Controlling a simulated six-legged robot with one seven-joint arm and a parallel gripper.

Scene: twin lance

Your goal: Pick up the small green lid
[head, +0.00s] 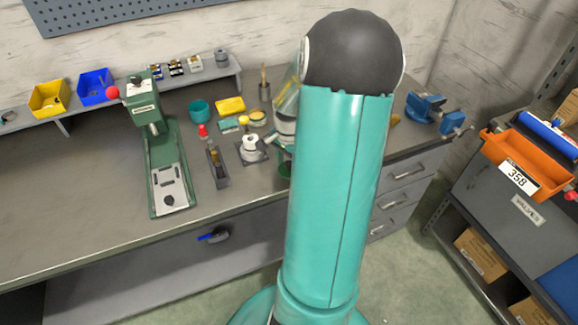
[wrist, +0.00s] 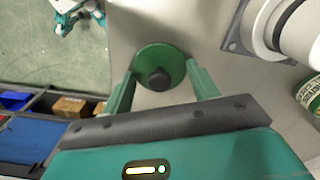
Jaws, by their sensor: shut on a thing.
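The small green lid (wrist: 158,57) is a round disc with a black knob. In the wrist view it sits between the two green fingers of my gripper (wrist: 161,70), which are shut on its rim. In the head view a bit of dark green (head: 285,170) shows beside my arm, near the bench's front edge; it looks like the lid. My arm hides most of my gripper there. I cannot tell the lid's height over the bench.
On the bench (head: 90,200), a white round piece on a dark base (head: 250,150) stands close to the left. A green press (head: 160,150) stands farther left. A blue vise (head: 430,108) is at the right end. The bench's front left is clear.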

